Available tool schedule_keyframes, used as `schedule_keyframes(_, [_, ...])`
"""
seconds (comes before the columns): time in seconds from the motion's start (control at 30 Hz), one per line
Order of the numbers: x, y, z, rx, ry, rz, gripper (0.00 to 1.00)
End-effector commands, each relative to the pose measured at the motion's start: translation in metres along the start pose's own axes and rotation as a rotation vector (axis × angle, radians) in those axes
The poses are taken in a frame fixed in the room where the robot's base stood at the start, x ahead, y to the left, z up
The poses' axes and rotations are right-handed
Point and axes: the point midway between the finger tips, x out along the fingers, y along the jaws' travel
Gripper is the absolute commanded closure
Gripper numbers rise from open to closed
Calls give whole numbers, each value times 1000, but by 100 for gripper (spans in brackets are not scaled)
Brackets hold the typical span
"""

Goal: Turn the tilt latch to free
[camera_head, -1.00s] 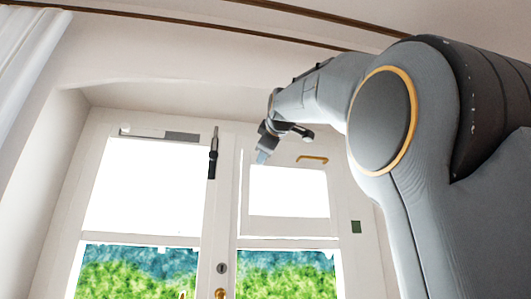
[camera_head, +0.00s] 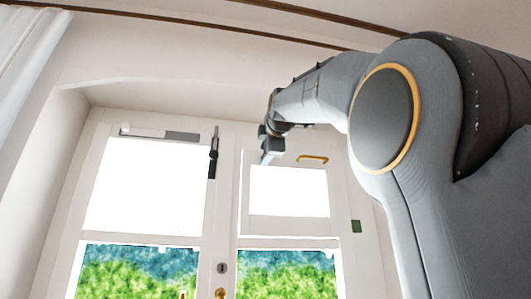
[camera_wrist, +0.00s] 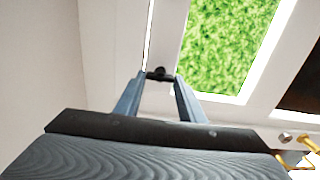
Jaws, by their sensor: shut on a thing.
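My gripper (camera_head: 268,157) is up at the top left corner of the right window pane's inner frame. In the wrist view its two blue-grey fingers (camera_wrist: 159,80) close in on a small dark knob, which looks like the tilt latch (camera_wrist: 159,72), on the white window frame. The fingertips are at its two sides. In the head view the gripper covers the latch, so its turn angle cannot be told.
A brass handle (camera_head: 312,158) is just right of my gripper. A dark upright bar (camera_head: 213,155) is on the frame to the left. A lock plate (camera_head: 222,268) and a brass knob (camera_head: 221,292) are lower on the middle post. A white curtain (camera_head: 30,50) hangs at far left.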

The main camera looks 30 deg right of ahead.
Motion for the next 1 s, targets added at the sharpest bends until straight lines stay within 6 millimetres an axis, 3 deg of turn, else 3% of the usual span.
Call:
schedule_keyframes(0.3, [0,0,0,-3,0,0,86])
schedule_keyframes(0.33, [0,0,0,-3,0,0,61])
schedule_keyframes(0.43, [0,0,0,-2,0,0,45])
schedule_keyframes(0.77, [-3,0,0,-1,0,1,45])
schedule_keyframes(1.0, [-35,-2,-1,-1,-1,2,45])
